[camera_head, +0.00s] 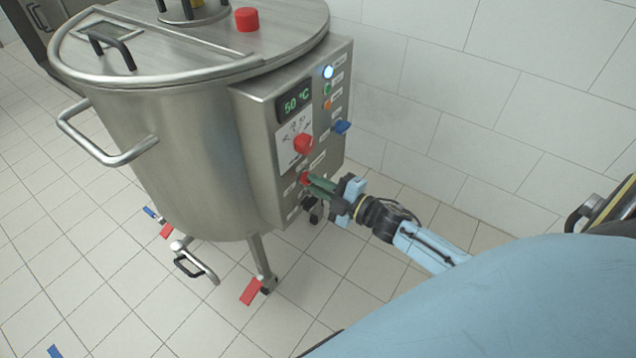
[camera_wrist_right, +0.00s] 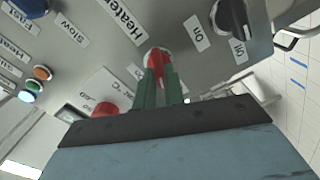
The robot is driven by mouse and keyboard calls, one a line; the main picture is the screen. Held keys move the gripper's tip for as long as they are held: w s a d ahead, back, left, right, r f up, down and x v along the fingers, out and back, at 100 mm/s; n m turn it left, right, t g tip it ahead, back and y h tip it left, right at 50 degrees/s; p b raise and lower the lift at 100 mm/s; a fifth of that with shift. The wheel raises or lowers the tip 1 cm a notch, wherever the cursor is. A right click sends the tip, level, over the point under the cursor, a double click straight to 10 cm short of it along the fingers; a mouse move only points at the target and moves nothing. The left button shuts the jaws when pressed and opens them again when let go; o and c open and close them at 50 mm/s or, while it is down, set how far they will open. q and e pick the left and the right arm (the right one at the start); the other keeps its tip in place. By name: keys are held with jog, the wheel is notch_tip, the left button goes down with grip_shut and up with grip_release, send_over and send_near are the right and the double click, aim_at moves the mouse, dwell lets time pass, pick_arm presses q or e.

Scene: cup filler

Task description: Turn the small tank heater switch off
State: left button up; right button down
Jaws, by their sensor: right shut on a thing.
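The small steel tank (camera_head: 190,150) has a control panel (camera_head: 262,135) on its right side. My right gripper (camera_head: 318,185) has its green fingers shut on a small red switch knob (camera_head: 305,178) low on the panel. In the right wrist view the red knob (camera_wrist_right: 155,55) sits between the fingertips, near a "Heater" label (camera_wrist_right: 119,20). The fingers partly hide the knob, and I cannot tell its exact setting. My left gripper is not in view.
A black knob (camera_wrist_right: 235,18) is close to the fingers. A tiled wall stands behind.

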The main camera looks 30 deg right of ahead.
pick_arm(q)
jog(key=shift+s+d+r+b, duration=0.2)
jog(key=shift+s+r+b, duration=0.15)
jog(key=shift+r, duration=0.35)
pick_arm(e)
jog(key=n, duration=0.4)
jog(key=shift+f+n, duration=0.1)
jog(key=shift+n, duration=0.3)
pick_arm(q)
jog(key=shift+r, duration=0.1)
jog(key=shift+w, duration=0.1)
pick_arm(e)
jog(key=c, duration=1.5)
grip_release()
